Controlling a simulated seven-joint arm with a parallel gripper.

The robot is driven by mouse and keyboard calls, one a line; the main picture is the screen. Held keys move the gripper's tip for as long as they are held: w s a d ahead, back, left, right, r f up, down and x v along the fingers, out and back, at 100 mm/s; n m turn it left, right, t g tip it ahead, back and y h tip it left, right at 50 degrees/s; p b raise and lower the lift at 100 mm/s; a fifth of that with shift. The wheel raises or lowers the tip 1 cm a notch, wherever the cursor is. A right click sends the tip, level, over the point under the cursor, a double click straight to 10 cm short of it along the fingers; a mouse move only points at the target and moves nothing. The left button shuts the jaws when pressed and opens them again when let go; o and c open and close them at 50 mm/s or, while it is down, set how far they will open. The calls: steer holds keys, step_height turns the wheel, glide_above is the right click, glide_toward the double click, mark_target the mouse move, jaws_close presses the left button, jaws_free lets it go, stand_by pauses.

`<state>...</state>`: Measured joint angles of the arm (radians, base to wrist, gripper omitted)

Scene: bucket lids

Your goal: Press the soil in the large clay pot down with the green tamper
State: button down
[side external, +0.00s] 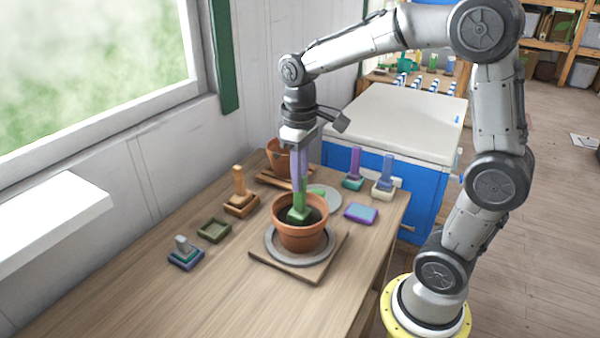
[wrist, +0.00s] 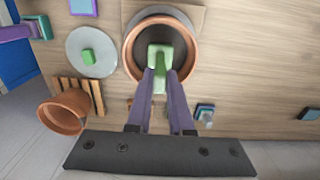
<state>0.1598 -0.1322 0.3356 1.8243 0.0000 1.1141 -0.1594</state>
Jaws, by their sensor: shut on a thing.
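The large clay pot (side external: 300,238) stands upright on a grey saucer (side external: 272,250) on a square wooden board, with dark soil (side external: 316,216) inside. My gripper (side external: 299,180) is above the pot, pointing down, shut on the upright handle of the green tamper (side external: 299,212). The tamper's block foot is within the pot's mouth. I cannot tell whether it touches the soil. In the wrist view the tamper (wrist: 160,52) shows between the fingertips (wrist: 160,75), inside the pot's rim (wrist: 129,48), with soil around it.
A second clay pot (side external: 275,158) lies tilted on a slatted rack behind. A grey disc with a green knob (side external: 327,203) lies behind the large pot. Other tampers, a brown one (side external: 240,200) and a grey one (side external: 184,254), stand left, near an olive tray (side external: 215,231). The front table area is clear.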

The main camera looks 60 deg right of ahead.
steer(key=shift+f, duration=0.8)
steer(key=shift+r, duration=0.15)
stand_by(0.4)
steer(key=shift+r, duration=4.85)
